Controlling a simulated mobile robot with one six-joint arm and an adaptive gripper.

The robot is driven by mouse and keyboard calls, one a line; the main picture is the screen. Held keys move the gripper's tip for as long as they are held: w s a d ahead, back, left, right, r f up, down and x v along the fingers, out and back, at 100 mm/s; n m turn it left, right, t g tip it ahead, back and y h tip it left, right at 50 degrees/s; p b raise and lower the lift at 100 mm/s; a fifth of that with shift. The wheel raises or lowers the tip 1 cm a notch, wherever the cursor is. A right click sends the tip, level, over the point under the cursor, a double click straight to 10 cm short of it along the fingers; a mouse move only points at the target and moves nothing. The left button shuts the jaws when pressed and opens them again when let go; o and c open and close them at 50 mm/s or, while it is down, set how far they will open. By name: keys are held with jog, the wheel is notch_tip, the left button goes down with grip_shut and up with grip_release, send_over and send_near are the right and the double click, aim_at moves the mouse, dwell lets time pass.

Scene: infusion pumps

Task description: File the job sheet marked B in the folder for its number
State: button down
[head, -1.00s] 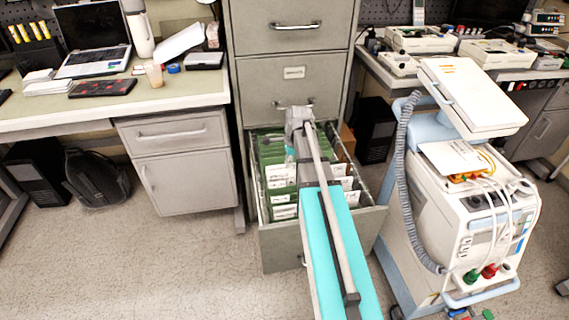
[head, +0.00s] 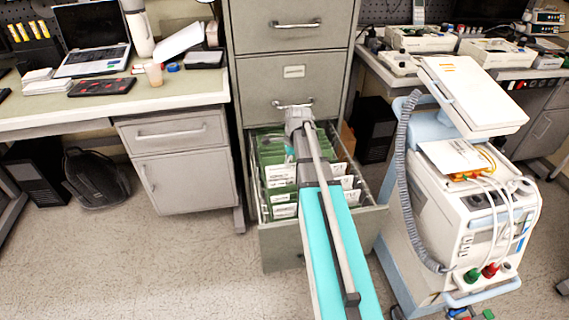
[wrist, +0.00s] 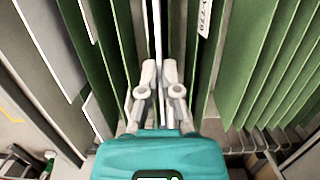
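My gripper (wrist: 159,75) points down among the green folders in the wrist view. Its two fingers are close together, shut on a thin pale sheet (wrist: 158,30) seen edge-on between them. This looks like the job sheet; its letter B cannot be seen. Green folders (wrist: 278,60) stand on both sides of it. A white label (wrist: 205,17) on one folder to the right is partly in view and hard to read. In the head view the open file drawer (head: 283,238) holds rows of green folders, and my arm covers its middle, hiding the fingertips.
The grey cabinet (head: 294,72) rises behind the drawer. A wheeled medical cart (head: 455,225) stands close on the right. A desk (head: 100,112) with a laptop (head: 92,62) is on the left. The floor at front left is clear.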

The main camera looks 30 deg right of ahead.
jog(key=shift+f, duration=0.1)
dwell(0.4)
jog(key=c, duration=0.7)
grip_release()
jog(key=shift+s, duration=0.1)
